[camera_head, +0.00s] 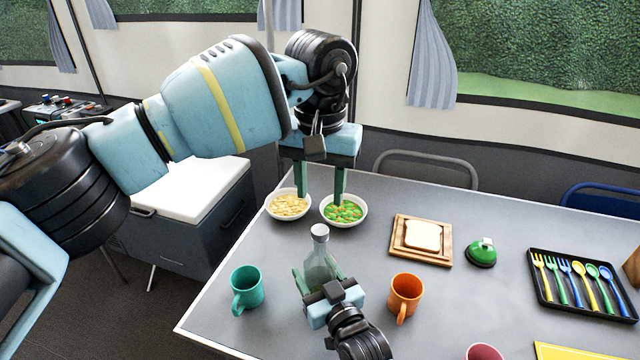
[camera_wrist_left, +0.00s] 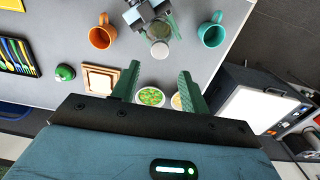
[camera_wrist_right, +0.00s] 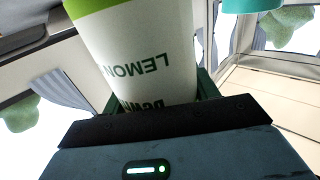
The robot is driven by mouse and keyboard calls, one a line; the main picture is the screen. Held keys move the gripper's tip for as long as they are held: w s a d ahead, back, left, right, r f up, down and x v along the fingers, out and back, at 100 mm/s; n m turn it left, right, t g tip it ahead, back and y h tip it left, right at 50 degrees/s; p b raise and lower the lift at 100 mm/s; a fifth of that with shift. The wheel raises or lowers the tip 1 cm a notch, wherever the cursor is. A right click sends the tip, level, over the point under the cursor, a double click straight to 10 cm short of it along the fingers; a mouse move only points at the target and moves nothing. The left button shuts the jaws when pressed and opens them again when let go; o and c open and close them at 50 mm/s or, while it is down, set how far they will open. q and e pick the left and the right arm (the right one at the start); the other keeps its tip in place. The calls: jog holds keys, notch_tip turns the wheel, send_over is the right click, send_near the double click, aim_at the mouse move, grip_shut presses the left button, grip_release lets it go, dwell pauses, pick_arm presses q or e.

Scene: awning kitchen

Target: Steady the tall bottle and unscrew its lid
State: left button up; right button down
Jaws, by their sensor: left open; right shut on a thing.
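In the right wrist view the bottle's white label (camera_wrist_right: 150,60) reads "LEMON", upside down, and hides most of the fingers. My left gripper (camera_head: 321,192) is open and empty, fingers pointing down, apart from the bottle and appearing above and behind it. In the left wrist view the lid (camera_wrist_left: 160,50) shows beyond and between the open fingertips (camera_wrist_left: 158,78).
A teal mug (camera_head: 246,288) stands left of the bottle and an orange mug (camera_head: 404,294) right of it. Two bowls, pasta (camera_head: 288,206) and vegetables (camera_head: 344,212), sit behind. Bread on a board (camera_head: 447,256), a green dome (camera_head: 481,254) and a cutlery tray (camera_head: 590,308) lie further right.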

aim_at(320, 229)
pick_arm(q)
jog(key=shift+f, duration=4)
grip_shut()
